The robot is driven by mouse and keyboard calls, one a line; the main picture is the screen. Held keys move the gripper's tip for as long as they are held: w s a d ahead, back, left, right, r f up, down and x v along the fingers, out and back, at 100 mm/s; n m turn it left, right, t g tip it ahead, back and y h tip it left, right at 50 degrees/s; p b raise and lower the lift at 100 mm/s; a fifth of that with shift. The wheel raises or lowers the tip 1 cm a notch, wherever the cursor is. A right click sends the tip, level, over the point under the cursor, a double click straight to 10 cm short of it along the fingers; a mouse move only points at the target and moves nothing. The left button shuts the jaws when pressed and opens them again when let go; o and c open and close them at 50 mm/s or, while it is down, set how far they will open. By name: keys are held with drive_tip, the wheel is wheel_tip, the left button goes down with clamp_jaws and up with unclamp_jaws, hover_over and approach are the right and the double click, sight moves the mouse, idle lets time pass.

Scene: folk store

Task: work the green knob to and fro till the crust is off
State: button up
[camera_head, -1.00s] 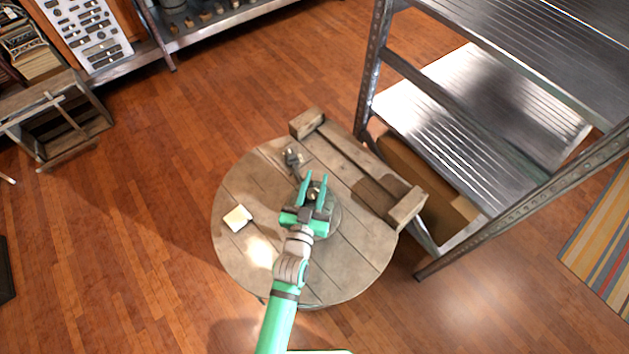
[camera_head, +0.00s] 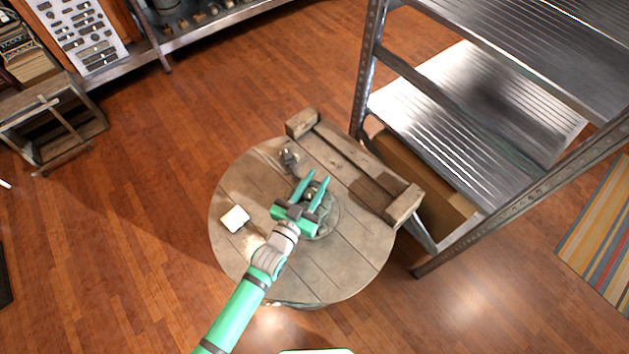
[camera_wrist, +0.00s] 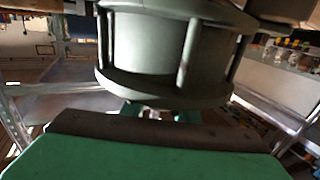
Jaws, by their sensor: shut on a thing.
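A grey-green metal lantern-like body (camera_head: 325,225) stands on the round wooden table, mostly covered by my gripper. In the wrist view its drum (camera_wrist: 150,45), with upright bars and round rims, fills the top middle. My gripper (camera_head: 315,178) is over it, its two green fingers on either side of a small knob (camera_head: 309,193). The gripper is shut on this knob. The knob is too small and too covered to tell its colour or any crust on it. In the wrist view the fingertips show only partly, below the lower rim.
The round table (camera_head: 245,180) also carries a pale block (camera_head: 235,218) at left and a small dark metal thing (camera_head: 289,158) at the back. A metal shelf rack (camera_head: 365,75) stands close on the right.

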sight(304, 198)
drive_tip(key=shift+s+d+f+m+g+h, duration=0.1)
drive_tip(key=shift+d+f+m+g+h, duration=0.1)
drive_tip(key=shift+m+g+h, duration=0.2)
drive_tip(key=shift+s+d+m+g+h, duration=0.1)
drive_tip(key=shift+m+g+h, duration=0.5)
drive_tip(key=shift+h, duration=0.2)
drive_tip(key=shift+s+d+m+g+h, duration=0.1)
drive_tip(key=shift+m+g+h, duration=0.45)
drive_tip(key=shift+h, duration=0.25)
drive_tip(key=shift+s+d+m+g+h, duration=0.1)
drive_tip(key=shift+s+m+g+h, duration=0.1)
drive_tip(key=shift+m+g+h, duration=0.45)
drive_tip(key=o, duration=1.1)
drive_tip(key=shift+r, duration=0.1)
drive_tip(key=shift+c, duration=0.2)
drive_tip(key=v, duration=1)
drive_tip(key=shift+s+a, duration=0.25)
